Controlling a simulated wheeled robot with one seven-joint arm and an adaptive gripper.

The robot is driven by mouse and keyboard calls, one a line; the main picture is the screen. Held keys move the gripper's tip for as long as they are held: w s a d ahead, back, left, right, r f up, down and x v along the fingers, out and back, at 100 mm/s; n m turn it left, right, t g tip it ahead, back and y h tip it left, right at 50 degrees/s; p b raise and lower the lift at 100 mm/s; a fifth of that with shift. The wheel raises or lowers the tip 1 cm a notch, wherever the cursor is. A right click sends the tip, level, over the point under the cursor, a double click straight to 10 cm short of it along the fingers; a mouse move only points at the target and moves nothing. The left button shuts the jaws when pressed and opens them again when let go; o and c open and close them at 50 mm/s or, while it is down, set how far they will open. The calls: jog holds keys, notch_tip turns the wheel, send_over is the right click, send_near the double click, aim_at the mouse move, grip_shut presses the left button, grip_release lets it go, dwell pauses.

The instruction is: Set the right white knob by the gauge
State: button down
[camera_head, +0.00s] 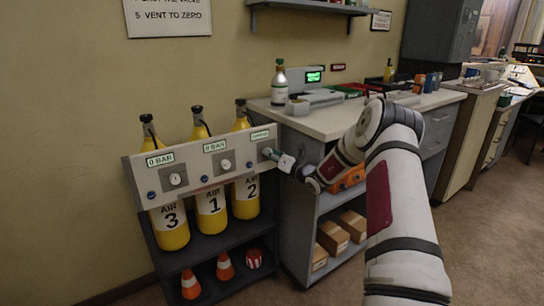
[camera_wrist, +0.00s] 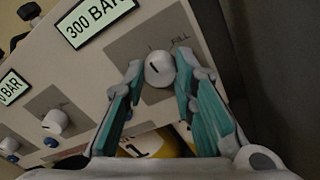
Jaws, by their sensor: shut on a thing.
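The right white knob (camera_wrist: 160,68) is on the front panel (camera_head: 145,170) and has a dark pointer mark; the word FILL is printed beyond it at upper right. My gripper (camera_wrist: 161,78) is shut on this knob, one teal finger on each side. In the head view my gripper (camera_head: 275,154) is at the panel's right end and hides the knob. The right gauge (camera_wrist: 98,21) reads 300 BAR in the wrist view; in the head view this gauge (camera_head: 260,135) is too small to read. The middle knob (camera_head: 226,165) and left knob (camera_head: 174,179) stand free.
The middle gauge (camera_head: 214,146) and left gauge (camera_head: 159,159) read 0 BAR. Yellow air bottles (camera_head: 212,213) stand behind the panel. A counter (camera_head: 325,122) with a bottle (camera_head: 279,83) is close on the right. Cones (camera_head: 190,284) stand on the shelf below.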

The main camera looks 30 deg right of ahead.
jog(key=shift+n+g+h+b, duration=0.3)
jog(key=shift+n+b, duration=4.05)
jog(key=shift+n, duration=1.05)
jog(key=c, duration=1.3)
grip_release()
jog(key=shift+s, duration=0.1)
jog(key=s, duration=1.2)
jog(key=shift+d+r, duration=0.35)
jog(key=shift+d, duration=0.05)
